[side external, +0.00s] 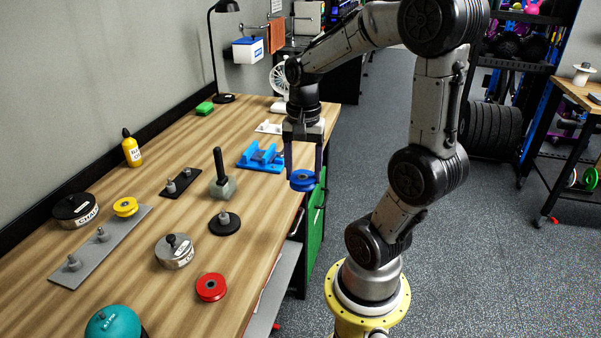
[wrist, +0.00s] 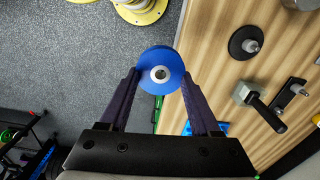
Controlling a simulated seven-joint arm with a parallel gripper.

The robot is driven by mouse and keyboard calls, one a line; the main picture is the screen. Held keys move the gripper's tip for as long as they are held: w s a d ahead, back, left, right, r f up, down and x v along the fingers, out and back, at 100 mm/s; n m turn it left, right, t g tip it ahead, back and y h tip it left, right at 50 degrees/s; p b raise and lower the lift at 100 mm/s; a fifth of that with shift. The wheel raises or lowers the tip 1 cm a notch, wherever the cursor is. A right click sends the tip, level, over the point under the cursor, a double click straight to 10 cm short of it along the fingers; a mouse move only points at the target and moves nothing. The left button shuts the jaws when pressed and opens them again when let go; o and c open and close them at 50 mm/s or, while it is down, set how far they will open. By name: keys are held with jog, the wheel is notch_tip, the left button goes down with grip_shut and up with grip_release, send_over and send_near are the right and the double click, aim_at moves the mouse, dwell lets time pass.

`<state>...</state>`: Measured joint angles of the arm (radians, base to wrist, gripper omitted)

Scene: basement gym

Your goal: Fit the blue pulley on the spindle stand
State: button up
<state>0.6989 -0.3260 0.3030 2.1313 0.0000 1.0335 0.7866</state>
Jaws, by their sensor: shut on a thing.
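My gripper (side external: 304,172) is shut on the blue pulley (side external: 302,183), holding it above the table's right edge. In the wrist view the pulley (wrist: 160,62) is pinched between the two dark fingers (wrist: 160,75), its pale centre hole facing the camera. The spindle stand (side external: 225,227), a round black base with a short upright grey spindle, stands on the table, to the left of and nearer the camera than the gripper. In the wrist view the stand (wrist: 240,47) is to the upper right of the pulley, apart from it.
A dark-handled mallet (side external: 222,186) and a black two-peg plate (side external: 180,182) stand near the spindle stand. A blue fixture (side external: 260,160) lies behind. A grey peg plate (side external: 85,263) carries a yellow pulley (side external: 125,207). A red pulley (side external: 211,287) and a round tin (side external: 175,256) are nearer.

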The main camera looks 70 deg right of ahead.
aim_at(302, 174)
jog(key=shift+r, duration=1.75)
jog(key=shift+w+d, duration=0.1)
jog(key=w+d+n, duration=0.2)
jog(key=w, duration=1)
jog(key=w+a+f+n, duration=0.3)
jog(key=w+a+f, duration=0.2)
jog(key=w+a, duration=0.1)
jog(key=shift+w+f, duration=0.2)
jog(key=shift+w, duration=0.45)
jog(key=shift+a+f, duration=0.1)
